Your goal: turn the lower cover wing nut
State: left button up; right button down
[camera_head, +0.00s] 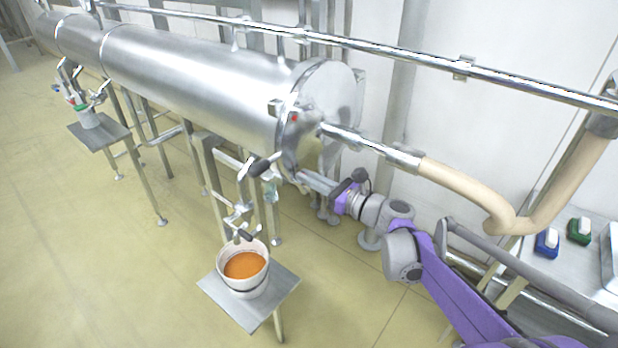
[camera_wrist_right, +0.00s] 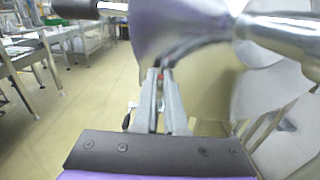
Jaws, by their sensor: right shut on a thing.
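The steel cylinder's round end cover (camera_head: 330,95) faces right in the head view, with a pipe joined to its middle. My right gripper (camera_head: 300,177) reaches in from the right to the cover's lower edge. In the right wrist view its two fingers (camera_wrist_right: 160,74) are nearly parallel and close together, with their tips at the cover's edge. The gripper is shut on the lower cover wing nut, which is mostly hidden between the fingertips. A small reddish spot shows between the tips. My left gripper is not in view.
A white bucket (camera_head: 243,283) of orange liquid stands on a small steel stand (camera_head: 268,306) below the valve (camera_head: 240,205). A beige hose (camera_head: 465,187) runs right from the cover. A blue-and-white item (camera_head: 546,243) and a green one (camera_head: 579,231) lie at right. Open floor lies at left.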

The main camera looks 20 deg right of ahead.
jog(key=shift+a+n, duration=0.1)
jog(key=shift+n, duration=0.3)
jog(key=n, duration=0.2)
jog(key=n+p, duration=0.1)
jog(key=shift+s+a+n, duration=0.3)
jog(key=shift+a+n, duration=0.05)
jog(key=shift+n, duration=0.05)
jog(key=n, duration=0.4)
jog(key=a+f+n+p, duration=0.1)
jog(key=n, duration=0.1)
jog(key=shift+s, duration=0.3)
jog(key=n, duration=0.2)
jog(key=f+n, duration=0.1)
jog(key=n, duration=0.1)
jog(key=shift+s+a+n+p, duration=0.2)
jog(key=shift+n+p, duration=0.1)
jog(key=shift+n, duration=0.1)
jog(key=shift+f+n, duration=0.25)
jog(key=shift+n, duration=0.65)
jog(key=shift+f+n, duration=0.25)
jog(key=shift+n, duration=0.65)
jog(key=c, duration=1)
grip_release()
